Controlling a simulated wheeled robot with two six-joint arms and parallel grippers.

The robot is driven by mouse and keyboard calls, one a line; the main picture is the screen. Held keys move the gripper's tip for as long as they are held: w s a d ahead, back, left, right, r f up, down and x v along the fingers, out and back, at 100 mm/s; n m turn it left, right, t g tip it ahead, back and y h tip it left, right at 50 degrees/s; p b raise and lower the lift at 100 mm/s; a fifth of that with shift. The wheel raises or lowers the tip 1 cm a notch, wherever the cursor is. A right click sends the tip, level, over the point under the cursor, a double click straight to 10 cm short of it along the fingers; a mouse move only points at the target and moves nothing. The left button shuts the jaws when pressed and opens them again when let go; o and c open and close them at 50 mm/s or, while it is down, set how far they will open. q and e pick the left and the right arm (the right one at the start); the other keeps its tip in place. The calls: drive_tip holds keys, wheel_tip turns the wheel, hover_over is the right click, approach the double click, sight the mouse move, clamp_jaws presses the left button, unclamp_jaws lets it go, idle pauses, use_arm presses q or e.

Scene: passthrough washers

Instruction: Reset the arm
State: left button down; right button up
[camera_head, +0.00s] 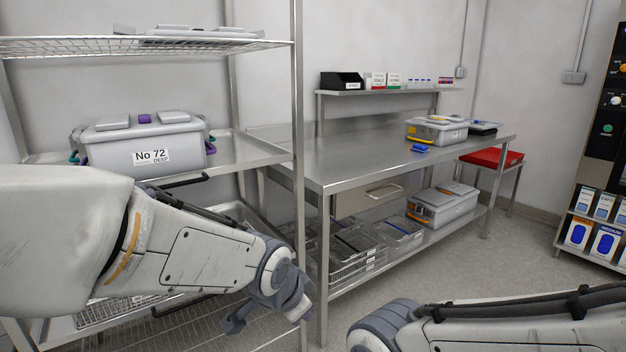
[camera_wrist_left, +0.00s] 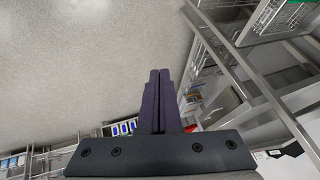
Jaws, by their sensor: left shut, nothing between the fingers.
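My left arm comes in from the left in the head view and reaches across the front of the wire shelf rack. Its gripper (camera_head: 270,312) hangs low beside the rack's front post. In the left wrist view the left gripper (camera_wrist_left: 159,75) has its two dark fingers pressed together with nothing between them. Floor lies beyond the fingertips. My right arm shows at the lower right of the head view, its wrist pointing left. The right gripper's fingers are out of the frame.
The shelf rack (camera_head: 297,150) holds a grey bin (camera_head: 110,155) labelled No 72. Open floor (camera_head: 500,265) lies right of the table.

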use_arm(q)
drive_tip(key=s+a+f+n+g, duration=0.1)
drive_tip(key=s+g, duration=0.1)
drive_tip(key=s, duration=0.5)
drive_tip(key=s+a+f+n+g+y, duration=0.1)
drive_tip(key=s+f+g, duration=0.1)
drive_tip(key=s, duration=0.6)
drive_tip(key=s+a+f+n+g, duration=0.1)
drive_tip(key=s+g, duration=0.1)
drive_tip(key=s, duration=0.5)
wheel_tip(320, 180, up, 20)
drive_tip(key=p, duration=1.9)
drive_tip(key=shift+d+y+p, duration=0.15)
drive_tip(key=shift+y+p, duration=0.15)
drive_tip(key=shift+p, duration=0.1)
drive_tip(key=shift+f, duration=0.1)
